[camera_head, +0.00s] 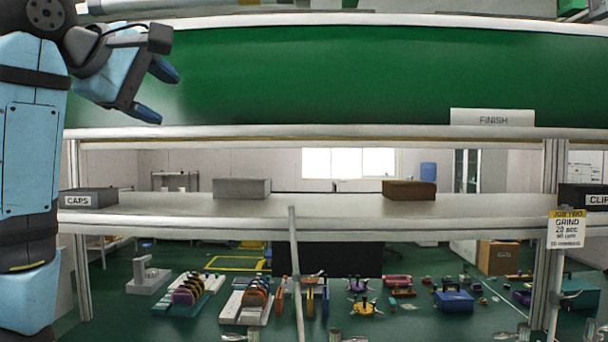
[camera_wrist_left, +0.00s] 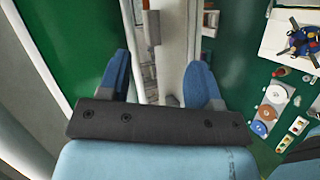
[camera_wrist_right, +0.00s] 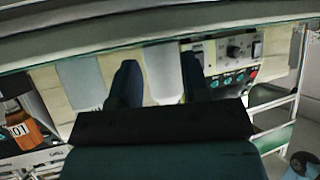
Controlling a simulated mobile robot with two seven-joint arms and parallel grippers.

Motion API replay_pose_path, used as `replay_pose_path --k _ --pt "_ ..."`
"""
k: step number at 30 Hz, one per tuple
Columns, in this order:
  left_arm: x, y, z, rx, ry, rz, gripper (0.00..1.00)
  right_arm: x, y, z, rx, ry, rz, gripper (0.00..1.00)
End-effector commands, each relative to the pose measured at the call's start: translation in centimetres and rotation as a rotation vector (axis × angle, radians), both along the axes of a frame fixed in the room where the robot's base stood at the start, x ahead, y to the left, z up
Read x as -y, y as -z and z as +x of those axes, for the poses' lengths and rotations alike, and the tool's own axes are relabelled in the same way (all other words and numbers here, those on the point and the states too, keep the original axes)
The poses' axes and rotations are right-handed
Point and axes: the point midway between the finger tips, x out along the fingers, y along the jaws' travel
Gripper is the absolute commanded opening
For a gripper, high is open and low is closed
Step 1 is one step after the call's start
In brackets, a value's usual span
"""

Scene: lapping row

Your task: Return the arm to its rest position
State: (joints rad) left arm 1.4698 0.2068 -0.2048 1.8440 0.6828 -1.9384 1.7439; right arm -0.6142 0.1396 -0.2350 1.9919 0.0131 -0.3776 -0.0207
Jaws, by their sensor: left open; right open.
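My left gripper (camera_head: 152,92) is raised at the upper left of the head view, in front of the green panel (camera_head: 320,75). Its blue fingers stand apart with nothing between them. In the left wrist view the same gripper (camera_wrist_left: 160,82) is open and empty. My right gripper (camera_wrist_right: 157,85) shows only in the right wrist view. Its two dark blue fingers are apart, with no object held. The right arm is out of the head view.
A shelf (camera_head: 330,207) below the panel holds a grey block (camera_head: 241,188), a brown block (camera_head: 409,190) and a CAPS box (camera_head: 88,198). Several coloured parts and fixtures lie lower down. A thin upright post (camera_head: 297,270) stands at centre. An orange box (camera_wrist_right: 28,134) shows beside my right gripper.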

Motion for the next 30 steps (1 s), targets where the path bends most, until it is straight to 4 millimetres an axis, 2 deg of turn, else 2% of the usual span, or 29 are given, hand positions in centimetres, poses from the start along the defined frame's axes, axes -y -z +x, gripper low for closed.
replay_pose_path --k 1,6,15,23,30 --pt "0.1 2.4 1.1 -0.014 0.008 0.025 0.58 0.0 0.0 0.0 0.0 0.0 0.0 0.43" --pt "0.0 9.6 3.7 -0.038 0.032 0.12 0.58 0.0 0.0 0.0 0.0 0.0 0.0 0.43" --pt "-0.2 22.5 5.7 -0.085 0.09 0.286 0.58 0.0 -0.1 0.0 0.002 0.0 0.001 0.43" --pt "-0.5 33.5 4.9 -0.13 0.157 0.432 0.58 0.0 -0.2 0.1 0.003 0.0 0.001 0.43" --pt "-1.0 42.9 2.3 -0.172 0.229 0.564 0.58 0.0 -0.2 0.1 0.003 0.0 0.001 0.43"
